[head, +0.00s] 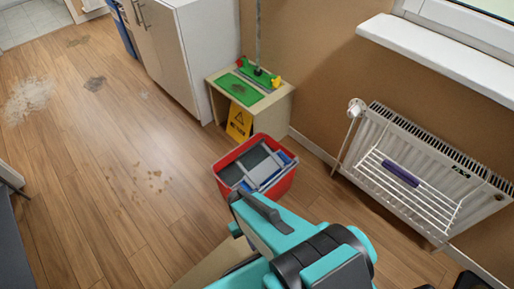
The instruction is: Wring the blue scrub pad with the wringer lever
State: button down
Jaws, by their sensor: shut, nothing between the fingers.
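The red bucket (224,187) stands on the floor in the middle of the head view. A grey wringer (262,168) sits in its top, with a light grey bar slanting across it that may be the lever. Small blue patches (285,158) show inside the bucket at the right and near the front. I cannot tell whether they are the scrub pad or part of the wringer. My gripper (237,197) is at the end of my teal arm, at the bucket's near side. It is shut and empty. Whether it touches the bucket is unclear.
A white radiator (480,192) with a wire rack and a dark purple roll (401,173) stands at the right. A low wooden stand (276,108) with green mats and a yellow warning sign (239,122) is behind the bucket. Stained, open floor (110,160) lies left.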

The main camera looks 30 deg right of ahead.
aim_at(258, 175)
jog(key=k, duration=1.3)
jog(key=u, duration=0.65)
jog(key=i, duration=1)
jog(key=z, duration=0.05)
